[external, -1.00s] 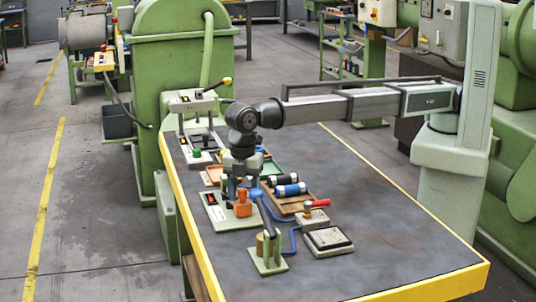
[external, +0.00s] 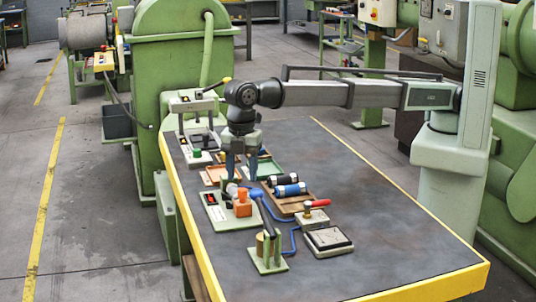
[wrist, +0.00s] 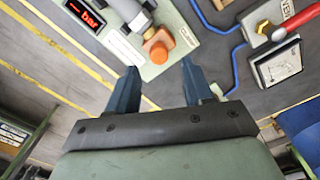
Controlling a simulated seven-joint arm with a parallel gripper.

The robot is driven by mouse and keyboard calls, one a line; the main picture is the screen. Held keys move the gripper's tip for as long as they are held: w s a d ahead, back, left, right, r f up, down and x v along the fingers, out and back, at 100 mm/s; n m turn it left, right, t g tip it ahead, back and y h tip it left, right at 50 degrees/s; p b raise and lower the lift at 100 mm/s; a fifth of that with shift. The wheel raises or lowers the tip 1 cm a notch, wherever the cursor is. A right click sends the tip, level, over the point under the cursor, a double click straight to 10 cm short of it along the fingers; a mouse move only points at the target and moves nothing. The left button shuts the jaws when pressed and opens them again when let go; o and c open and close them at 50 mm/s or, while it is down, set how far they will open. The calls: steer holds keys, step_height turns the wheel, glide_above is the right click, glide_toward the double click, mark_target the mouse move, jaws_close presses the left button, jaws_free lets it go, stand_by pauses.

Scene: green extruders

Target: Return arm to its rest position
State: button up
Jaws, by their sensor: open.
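My gripper (external: 240,174) hangs from the arm above the table (external: 370,240), pointing down. Its two blue fingers are apart with nothing between them. In the wrist view the open fingers (wrist: 158,82) point toward a pale green panel with an orange block (wrist: 158,45) and a red display (wrist: 85,14). In the external view the orange block (external: 243,205) stands just below and in front of the fingers, apart from them. My arm stretches level from the column at the right to above the table's left part.
A wooden tray with dark and blue cylinders (external: 290,190) lies right of the gripper. A gauge box (external: 328,240), a red-handled valve (external: 313,214) and a lever stand (external: 268,250) are nearer the front. A pale press (external: 197,125) stands behind left. The table's right side is clear.

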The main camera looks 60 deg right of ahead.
steer(key=shift+r, duration=1)
steer(key=shift+w, duration=0.1)
